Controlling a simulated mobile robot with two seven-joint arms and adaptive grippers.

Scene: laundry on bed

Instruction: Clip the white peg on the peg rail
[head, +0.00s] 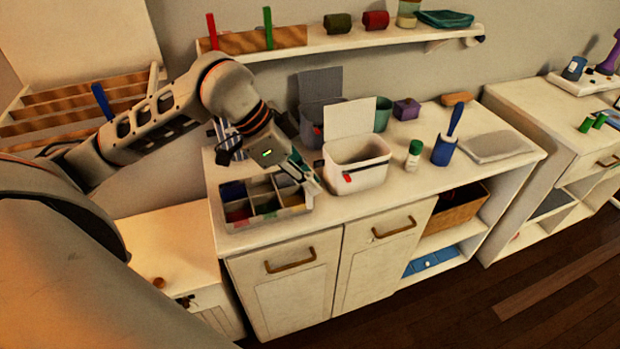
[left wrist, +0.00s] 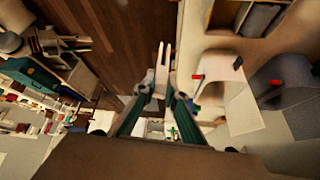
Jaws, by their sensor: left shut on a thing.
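My left gripper (head: 303,168) is over the counter, between the compartment tray and the white bin. In the left wrist view its dark teal fingers are shut on a pale, forked white peg (left wrist: 160,78), which sticks out beyond the tips. In the head view the peg is hard to make out. A striped wooden rail (head: 238,43) at the wall shelf carries an upright red peg (head: 212,31) and green peg (head: 268,28). A blue peg (head: 102,101) stands on the wooden slats at left. My right gripper is not in view.
The compartment tray (head: 296,211) lies below the gripper. The white bin (head: 370,173) with raised lid stands close to its right, and a grey bin (head: 310,126) behind. A green-capped bottle (head: 413,156) and blue brush (head: 446,147) stand further right. Little counter is clear there.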

